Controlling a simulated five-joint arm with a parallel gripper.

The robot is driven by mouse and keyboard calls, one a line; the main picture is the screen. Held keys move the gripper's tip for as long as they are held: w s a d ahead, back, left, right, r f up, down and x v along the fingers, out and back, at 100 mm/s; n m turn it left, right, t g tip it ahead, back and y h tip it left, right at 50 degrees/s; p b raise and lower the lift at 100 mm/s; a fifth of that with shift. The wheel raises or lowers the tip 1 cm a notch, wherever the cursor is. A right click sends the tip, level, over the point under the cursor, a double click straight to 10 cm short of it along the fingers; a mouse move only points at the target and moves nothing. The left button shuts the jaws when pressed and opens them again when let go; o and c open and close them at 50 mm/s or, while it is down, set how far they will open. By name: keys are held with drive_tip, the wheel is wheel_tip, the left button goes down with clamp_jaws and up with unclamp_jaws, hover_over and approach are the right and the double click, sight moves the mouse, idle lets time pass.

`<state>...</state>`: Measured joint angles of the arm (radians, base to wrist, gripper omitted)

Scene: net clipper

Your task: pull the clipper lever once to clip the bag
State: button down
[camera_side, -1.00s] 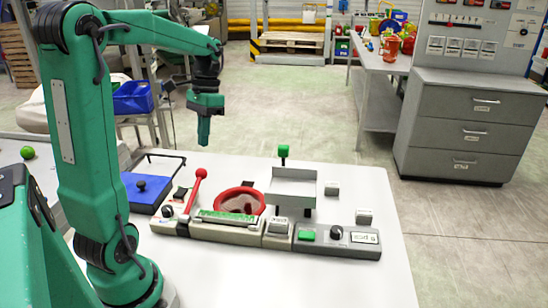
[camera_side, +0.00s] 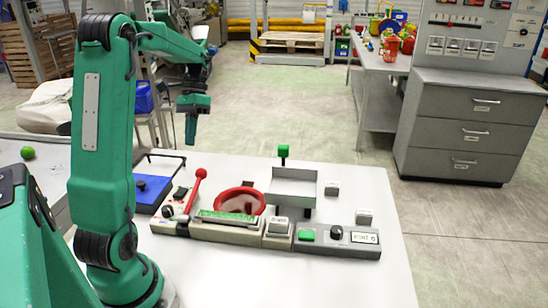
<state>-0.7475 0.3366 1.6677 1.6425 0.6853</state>
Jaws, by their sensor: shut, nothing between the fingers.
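The clipper lever (camera_side: 195,192) is a red rod with a round red knob, leaning up and to the right from the left end of the grey clipper unit. A red ring (camera_side: 262,197) with a brownish-red item inside, perhaps the bag, sits just right of the lever. My gripper (camera_side: 191,130) hangs pointing down, well above the lever's knob and apart from it. Its fingers are shut and empty.
A grey tray (camera_side: 293,186) with a green knob (camera_side: 283,151) stands right of the ring. A control box (camera_side: 338,241) with a green button lies in front. A blue pad (camera_side: 150,190) is at the left. The white table's right front is clear.

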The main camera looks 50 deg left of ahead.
sight(200, 169)
drive_tip(key=shift+f, duration=0.1)
drive_tip(key=shift+w+a+f, duration=0.3)
drive_tip(key=shift+f, duration=1.05)
drive_tip(key=shift+w+a+f, duration=0.3)
drive_tip(key=shift+f, duration=1.1)
drive_tip(key=shift+w+a+f, duration=0.3)
drive_tip(key=shift+f, duration=1.05)
